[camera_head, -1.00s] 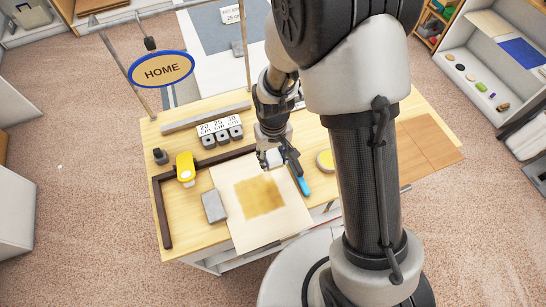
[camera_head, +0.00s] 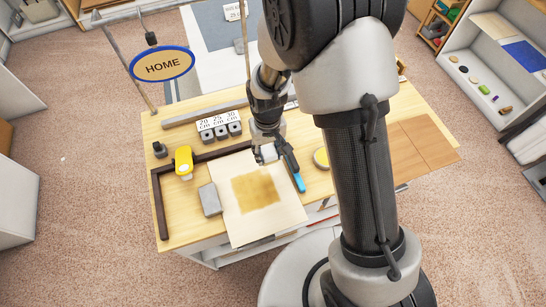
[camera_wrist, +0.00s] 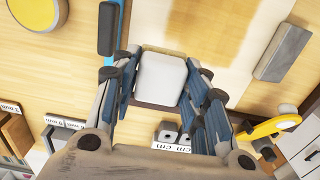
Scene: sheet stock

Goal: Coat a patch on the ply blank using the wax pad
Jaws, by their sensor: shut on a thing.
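The ply blank (camera_head: 283,222) is a pale square sheet flat on the bench, with a golden-brown patch (camera_head: 256,191) on its middle. The patch also shows in the wrist view (camera_wrist: 205,30). My gripper (camera_head: 266,151) is over the blank's back edge, beyond the patch. It is shut on the wax pad (camera_wrist: 162,76), a whitish rounded block held between the fingers in the wrist view. The pad is clear of the patch. I cannot tell whether it touches the sheet. In the head view the fingers partly cover the pad.
A grey block (camera_head: 209,199) sits at the blank's left edge. A blue-handled tool (camera_head: 299,182) lies right of the gripper, near a yellow disc (camera_head: 321,158). A dark L-shaped fence (camera_head: 162,208), a yellow tool (camera_head: 184,162) and labelled blocks (camera_head: 220,131) stand left and behind.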

